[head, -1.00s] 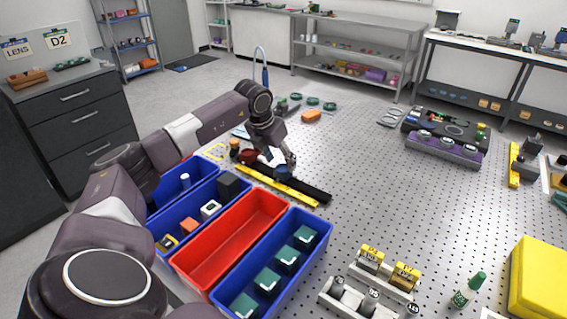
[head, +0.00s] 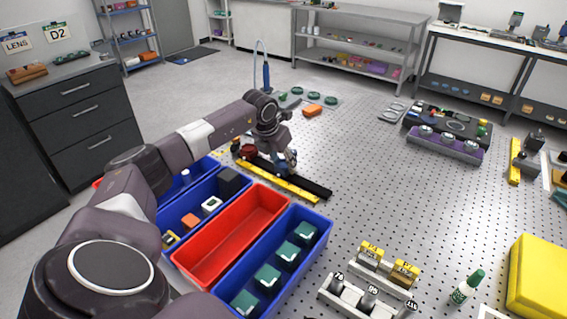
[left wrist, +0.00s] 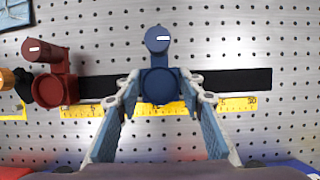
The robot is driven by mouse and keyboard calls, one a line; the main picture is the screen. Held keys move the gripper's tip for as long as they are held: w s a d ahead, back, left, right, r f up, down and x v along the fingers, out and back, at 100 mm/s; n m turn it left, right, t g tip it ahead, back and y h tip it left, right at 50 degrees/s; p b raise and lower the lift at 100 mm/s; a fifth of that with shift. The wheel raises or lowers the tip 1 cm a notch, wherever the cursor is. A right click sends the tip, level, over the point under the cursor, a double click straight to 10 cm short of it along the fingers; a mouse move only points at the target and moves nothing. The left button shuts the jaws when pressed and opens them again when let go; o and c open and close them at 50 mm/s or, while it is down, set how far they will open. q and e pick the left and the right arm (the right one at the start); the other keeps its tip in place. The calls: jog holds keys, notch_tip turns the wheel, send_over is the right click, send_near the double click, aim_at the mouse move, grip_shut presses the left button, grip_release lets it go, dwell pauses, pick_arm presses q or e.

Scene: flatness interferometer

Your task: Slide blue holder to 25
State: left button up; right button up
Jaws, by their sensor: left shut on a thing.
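The blue holder (left wrist: 160,82) sits on a black rail (left wrist: 235,80) behind a yellow ruler (left wrist: 235,104) in the left wrist view. My left gripper (left wrist: 161,86) is shut on it, with one finger on each side. The holder stands near the middle stretch of the scale, left of the 30 mark; its exact reading is too small to tell. In the head view my left gripper (head: 283,163) covers most of the holder, and the yellow ruler (head: 295,189) runs in front of the rail (head: 316,188). My right gripper is not in view.
A dark red holder (left wrist: 52,78) stands left of the blue one, with an orange part (left wrist: 14,84) beyond it. The rail right of the blue holder is clear. Blue bins and a red bin (head: 205,262) stand in front of the ruler.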

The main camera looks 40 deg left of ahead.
pick_arm(q)
grip_shut()
jog(key=d, duration=0.6)
jog(key=w+d, duration=0.1)
jog(key=d, duration=0.2)
jog(key=shift+d+r, duration=0.1)
jog(key=o, duration=1.2)
grip_release()
jog(key=v, duration=1.2)
